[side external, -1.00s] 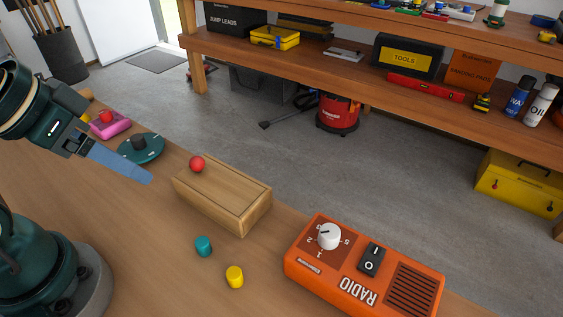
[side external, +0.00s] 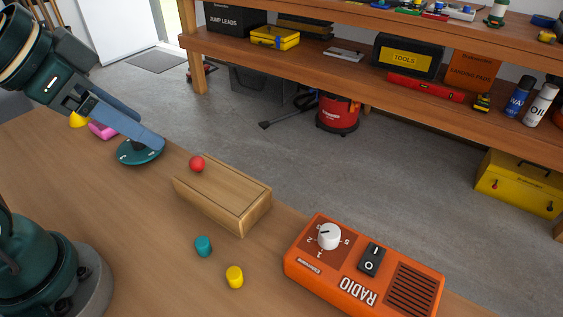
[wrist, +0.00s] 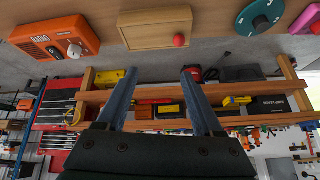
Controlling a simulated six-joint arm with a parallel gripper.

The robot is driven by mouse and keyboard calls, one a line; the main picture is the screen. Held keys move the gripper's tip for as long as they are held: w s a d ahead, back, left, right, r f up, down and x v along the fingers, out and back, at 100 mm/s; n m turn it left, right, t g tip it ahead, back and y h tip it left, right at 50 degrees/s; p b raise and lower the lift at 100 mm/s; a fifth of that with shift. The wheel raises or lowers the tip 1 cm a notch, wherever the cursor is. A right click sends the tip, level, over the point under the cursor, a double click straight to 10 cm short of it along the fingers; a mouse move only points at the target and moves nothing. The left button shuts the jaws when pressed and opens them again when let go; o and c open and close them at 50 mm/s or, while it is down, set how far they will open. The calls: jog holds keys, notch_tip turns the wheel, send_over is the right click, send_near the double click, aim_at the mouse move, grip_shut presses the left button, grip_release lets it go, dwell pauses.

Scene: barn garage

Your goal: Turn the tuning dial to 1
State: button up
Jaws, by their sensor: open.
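The orange radio (side external: 365,268) lies on the bench at the lower right in the side external view. Its white tuning dial (side external: 328,236) is on the left part of its face, with a dark pointer line aimed left, and numbers are printed around it. The radio (wrist: 42,38) and dial (wrist: 75,51) also show at the upper left of the wrist view. My gripper (side external: 152,143) is at the left, above the teal disc, far from the radio. In the wrist view its two blue fingers (wrist: 157,72) are apart with nothing between them.
A wooden box (side external: 222,196) with a red ball (side external: 197,163) stands between my gripper and the radio. A teal disc (side external: 135,156), a teal peg (side external: 203,246) and a yellow peg (side external: 235,277) are on the bench. Shelves (side external: 320,70) stand across the floor.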

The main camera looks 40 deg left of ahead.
jog(key=w+d+r+m+h, duration=0.2)
jog(key=w+d+m, duration=0.3)
jog(key=m+g+h, duration=0.2)
jog(key=m+g, duration=0.4)
jog(key=m, duration=0.2)
send_over(328, 230)
jog(key=a, duration=0.2)
notch_tip(328, 230, down, 12)
jog(key=shift+s+a+r, duration=0.1)
jog(key=shift+a+r, duration=0.05)
jog(key=shift+x, duration=2.35)
grip_shut()
